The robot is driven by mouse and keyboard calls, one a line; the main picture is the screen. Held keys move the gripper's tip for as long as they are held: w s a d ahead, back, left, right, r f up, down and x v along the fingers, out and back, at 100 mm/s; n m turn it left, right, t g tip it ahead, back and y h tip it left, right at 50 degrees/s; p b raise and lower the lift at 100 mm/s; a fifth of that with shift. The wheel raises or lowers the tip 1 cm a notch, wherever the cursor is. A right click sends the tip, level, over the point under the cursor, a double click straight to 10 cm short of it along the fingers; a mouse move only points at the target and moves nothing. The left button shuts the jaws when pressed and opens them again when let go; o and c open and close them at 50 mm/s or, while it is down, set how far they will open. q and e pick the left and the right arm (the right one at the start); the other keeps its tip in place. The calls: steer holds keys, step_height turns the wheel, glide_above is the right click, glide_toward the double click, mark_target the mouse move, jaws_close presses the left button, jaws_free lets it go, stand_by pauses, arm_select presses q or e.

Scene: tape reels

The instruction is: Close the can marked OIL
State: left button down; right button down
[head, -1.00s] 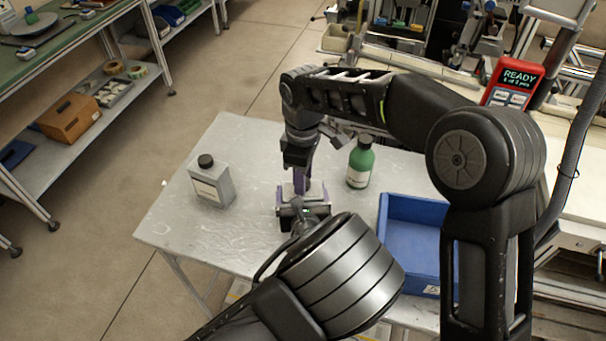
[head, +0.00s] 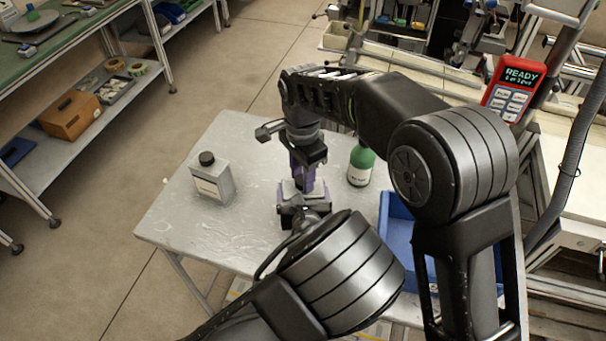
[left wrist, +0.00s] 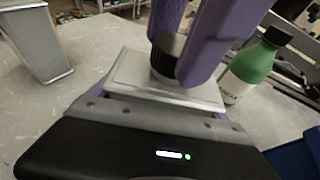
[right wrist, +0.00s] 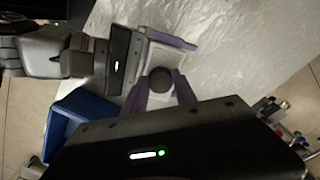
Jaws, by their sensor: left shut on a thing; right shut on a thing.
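A pale metal can (left wrist: 135,75) stands upright in my left gripper (head: 302,207), whose purple fingers are shut on its sides. Its label is hidden, so I cannot read whether it says OIL. A round black cap (right wrist: 160,80) is at the can's neck. My right gripper (head: 304,178) comes down from above, its purple fingers shut on the cap. In the left wrist view, a metallic ring shows under the cap between those fingers. I cannot tell how tightly the cap sits.
A grey can with a black cap (head: 211,182) stands left on the metal table (head: 180,235). A green bottle (head: 360,165) stands close right of my grippers. A blue bin (head: 395,235) is at the right, partly behind my right arm. The table's front left is clear.

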steer(key=m, duration=0.3)
steer(key=shift+m, duration=0.3)
steer(key=c, duration=1)
jaws_free()
steer(key=shift+r, duration=2.3)
steer(key=shift+w+d, duration=0.1)
steer(key=shift+c, duration=0.2)
